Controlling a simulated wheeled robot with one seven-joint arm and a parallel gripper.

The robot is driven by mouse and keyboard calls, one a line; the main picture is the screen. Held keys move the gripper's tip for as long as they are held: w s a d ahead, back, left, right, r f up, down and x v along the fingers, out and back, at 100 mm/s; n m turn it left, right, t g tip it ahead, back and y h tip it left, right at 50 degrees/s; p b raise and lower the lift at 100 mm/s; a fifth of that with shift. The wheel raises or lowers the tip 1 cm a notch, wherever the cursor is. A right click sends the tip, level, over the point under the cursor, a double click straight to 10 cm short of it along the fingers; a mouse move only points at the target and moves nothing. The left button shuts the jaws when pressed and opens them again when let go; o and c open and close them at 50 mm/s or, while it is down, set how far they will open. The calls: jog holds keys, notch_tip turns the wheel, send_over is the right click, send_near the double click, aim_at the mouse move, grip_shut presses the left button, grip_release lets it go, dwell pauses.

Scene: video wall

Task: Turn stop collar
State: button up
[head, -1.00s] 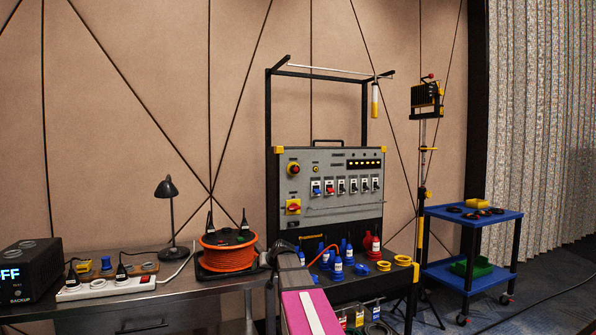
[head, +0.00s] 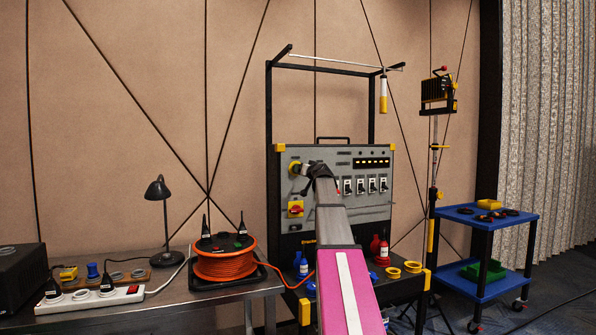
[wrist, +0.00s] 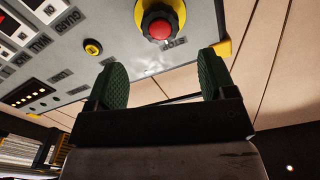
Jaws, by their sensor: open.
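The stop button, a red mushroom knob (wrist: 162,20) with a dark ridged collar (wrist: 146,28) on a yellow base, is on the grey panel (wrist: 190,55) at the top of the wrist view. In the head view its yellow base (head: 292,168) shows at the panel's upper left, partly hidden by my gripper (head: 306,168). In the wrist view my gripper (wrist: 165,78) is open and empty, its two green-padded fingers apart. The knob lies beyond the fingertips, between their lines, and neither finger visibly touches it.
A small yellow-ringed button (wrist: 92,47) sits beside the stop. Below it is a red-and-yellow rotary switch (head: 295,209); white breaker switches (head: 360,185) are to the right. An orange cable reel (head: 225,260) stands on the bench at left.

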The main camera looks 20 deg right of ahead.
jog(key=w, duration=0.9)
jog(key=shift+w+a, duration=0.2)
jog(key=shift+w, duration=0.15)
jog(key=c, duration=0.9)
